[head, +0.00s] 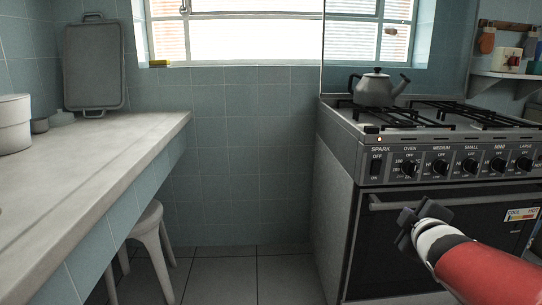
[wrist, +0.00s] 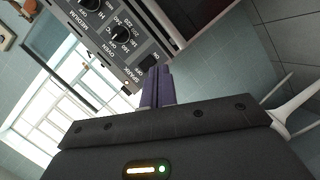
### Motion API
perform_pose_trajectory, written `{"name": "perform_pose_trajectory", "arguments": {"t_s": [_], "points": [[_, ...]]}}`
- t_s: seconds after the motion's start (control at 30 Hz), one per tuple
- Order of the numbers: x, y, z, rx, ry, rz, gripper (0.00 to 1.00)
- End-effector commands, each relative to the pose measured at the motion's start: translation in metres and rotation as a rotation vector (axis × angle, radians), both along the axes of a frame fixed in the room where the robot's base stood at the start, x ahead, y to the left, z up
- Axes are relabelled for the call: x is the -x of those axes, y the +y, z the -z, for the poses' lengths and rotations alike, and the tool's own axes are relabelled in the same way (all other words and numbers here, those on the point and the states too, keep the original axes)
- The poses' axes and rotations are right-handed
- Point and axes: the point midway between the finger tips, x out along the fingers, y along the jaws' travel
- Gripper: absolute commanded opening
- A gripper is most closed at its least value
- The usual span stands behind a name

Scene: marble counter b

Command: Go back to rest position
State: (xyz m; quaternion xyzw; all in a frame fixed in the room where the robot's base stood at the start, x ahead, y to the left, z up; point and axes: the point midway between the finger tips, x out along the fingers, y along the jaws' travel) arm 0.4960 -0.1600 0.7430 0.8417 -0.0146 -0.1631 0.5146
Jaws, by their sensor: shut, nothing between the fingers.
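My gripper (head: 407,227) is in the lower right of the head view, in front of the oven door of the stove (head: 338,165). Its red and white arm reaches in from the bottom right corner. In the wrist view the two dark fingers (wrist: 156,86) lie together, with nothing between them. The stove's knob panel (wrist: 112,30) shows close behind them there, tilted. I cannot tell whether the gripper touches the oven door handle (head: 385,203).
A grey kettle (head: 374,91) stands on the stove top. A long counter (head: 85,165) runs along the left, with a white round container (head: 13,124) on it. A white stool (head: 150,235) stands beneath. Tiled floor (head: 245,275) is open between counter and stove.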

Motion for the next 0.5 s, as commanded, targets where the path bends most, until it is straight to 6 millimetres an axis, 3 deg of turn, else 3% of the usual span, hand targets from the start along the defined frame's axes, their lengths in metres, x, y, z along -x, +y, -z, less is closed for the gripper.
{"name": "perform_pose_trajectory", "arguments": {"t_s": [0.07,0.3,0.5], "points": [[0.028,0.019,-0.002,-0.189,0.062,0.096,0.0],[0.131,0.096,0.037,-0.702,0.352,0.359,0.0],[0.2,0.147,0.061,-0.915,0.561,0.497,0.0]]}}
